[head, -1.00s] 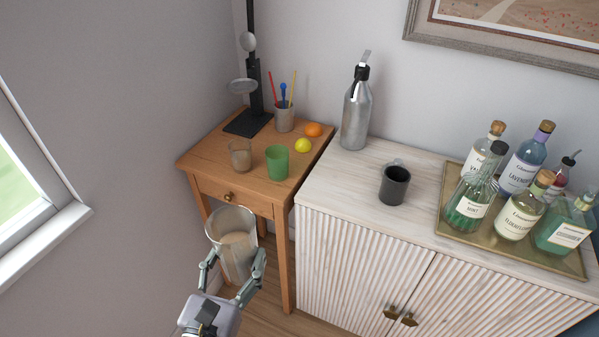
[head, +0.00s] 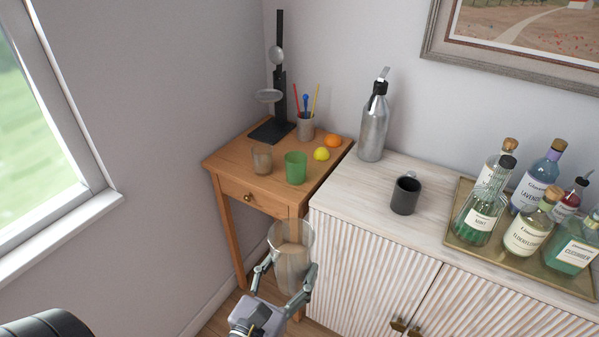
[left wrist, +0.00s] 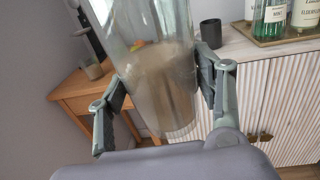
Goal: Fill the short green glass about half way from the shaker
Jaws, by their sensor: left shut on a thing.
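The shaker (head: 291,262) is a clear, tall vessel with a cloudy beige liquid in it. My left gripper (head: 285,288) is shut on it and holds it roughly upright in front of the small wooden table, below the tabletop's height. The shaker (left wrist: 155,70) also fills the middle of the left wrist view, between the two fingers (left wrist: 160,95). The short green glass (head: 295,168) stands upright on the wooden table, near its front edge. I cannot see into its bottom. My right gripper is not in view.
On the wooden table (head: 232,156) a brownish glass (head: 262,160) stands left of the green one. A lemon (head: 321,154), an orange (head: 333,141), a cup of stirrers (head: 305,127) and a black stand (head: 279,100) are behind. The white cabinet (head: 425,190) adjoins on the right.

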